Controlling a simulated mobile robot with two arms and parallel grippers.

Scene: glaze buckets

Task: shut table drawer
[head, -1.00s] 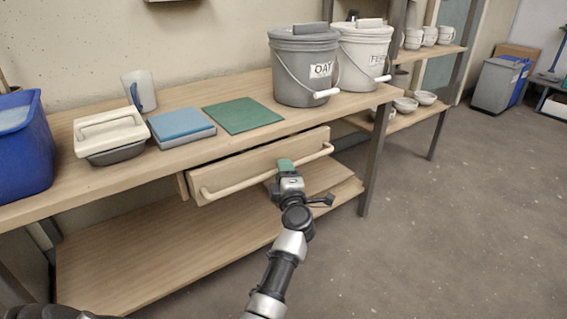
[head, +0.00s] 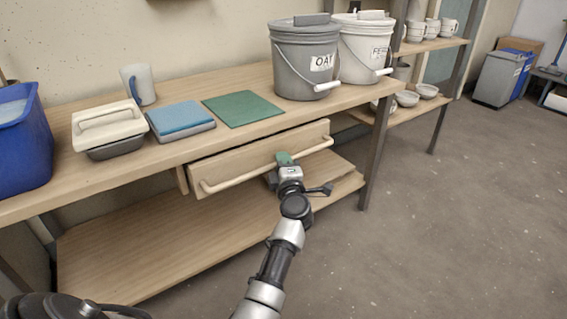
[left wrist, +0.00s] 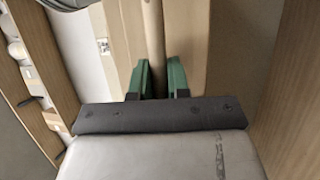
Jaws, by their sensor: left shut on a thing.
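The wooden table drawer (head: 240,161) stands a little out from under the worktop, with part of its side showing at the left. A pale bar handle (head: 230,182) runs across its front. My left gripper (head: 285,159), with green fingers, is shut on this handle right of its middle. In the left wrist view the handle (left wrist: 153,35) passes between the two green fingers (left wrist: 158,78), in front of the drawer face (left wrist: 185,45). The drawer's inside is hidden. My right gripper is out of view.
The worktop (head: 60,193) holds a blue bin (head: 30,150), a lidded box (head: 108,128), a mug (head: 138,84), blue tile-like slabs (head: 180,118), a green mat (head: 243,108), a grey bucket (head: 304,65) and a white bucket (head: 362,52). A lower shelf (head: 130,250) lies below. Floor at right is clear.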

